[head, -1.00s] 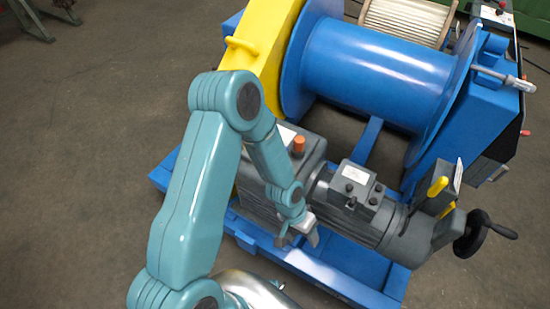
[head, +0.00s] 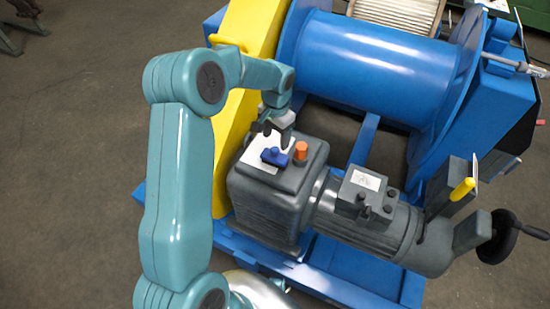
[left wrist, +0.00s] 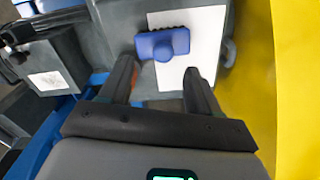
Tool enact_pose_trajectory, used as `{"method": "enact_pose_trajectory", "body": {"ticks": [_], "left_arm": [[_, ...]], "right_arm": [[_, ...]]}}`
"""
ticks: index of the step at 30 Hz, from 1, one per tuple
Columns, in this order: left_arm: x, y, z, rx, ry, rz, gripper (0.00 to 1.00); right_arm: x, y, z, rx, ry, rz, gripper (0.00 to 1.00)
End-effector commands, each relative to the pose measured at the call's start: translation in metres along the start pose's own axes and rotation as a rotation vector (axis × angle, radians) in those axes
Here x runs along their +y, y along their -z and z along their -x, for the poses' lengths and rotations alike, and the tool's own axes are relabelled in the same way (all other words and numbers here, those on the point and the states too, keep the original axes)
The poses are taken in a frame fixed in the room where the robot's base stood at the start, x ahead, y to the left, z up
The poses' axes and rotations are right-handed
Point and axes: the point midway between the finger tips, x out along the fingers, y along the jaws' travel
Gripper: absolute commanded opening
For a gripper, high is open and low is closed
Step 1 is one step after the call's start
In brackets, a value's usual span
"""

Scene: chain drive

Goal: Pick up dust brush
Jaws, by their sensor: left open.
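The dust brush is a small blue block with a raised grip (head: 274,156). It lies on a white sheet (head: 262,165) on top of the grey gearbox (head: 300,178). My left gripper (head: 276,134) is above and just behind the brush in the head view, with its fingers pointing down. In the left wrist view the brush (left wrist: 163,43) is ahead of the two dark fingertips (left wrist: 158,68), near the left one. The jaws are apart and nothing is between them. My right gripper is not in view.
An orange cap (head: 301,151) stands on the gearbox close to the brush. A yellow guard (head: 240,90) rises beside it, and a blue drum (head: 375,72) is behind. The grey motor (head: 370,225) extends to the right.

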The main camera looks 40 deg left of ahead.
Motion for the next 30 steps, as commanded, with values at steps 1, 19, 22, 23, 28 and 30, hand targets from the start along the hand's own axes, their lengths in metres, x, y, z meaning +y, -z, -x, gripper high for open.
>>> {"method": "enact_pose_trajectory", "body": {"ticks": [1,19,22,23,28,30], "left_arm": [[0.001,0.0,-0.008,-0.001,-0.001,0.0,0.62],[-0.007,0.003,-0.069,0.0,-0.001,-0.004,0.62],[-0.008,0.003,-0.069,0.001,-0.001,-0.004,0.62],[-0.008,0.003,-0.069,0.001,-0.001,-0.004,0.62],[-0.008,0.003,-0.069,0.001,-0.001,-0.004,0.2],[-0.008,0.003,-0.069,0.001,-0.001,-0.004,0.0]], "right_arm": [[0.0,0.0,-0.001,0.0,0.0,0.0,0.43],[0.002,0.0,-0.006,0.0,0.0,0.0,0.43],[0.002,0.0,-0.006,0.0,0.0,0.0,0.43],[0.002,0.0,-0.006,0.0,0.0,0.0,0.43],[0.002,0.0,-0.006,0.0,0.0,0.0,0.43],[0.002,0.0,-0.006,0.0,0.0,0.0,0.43]]}}
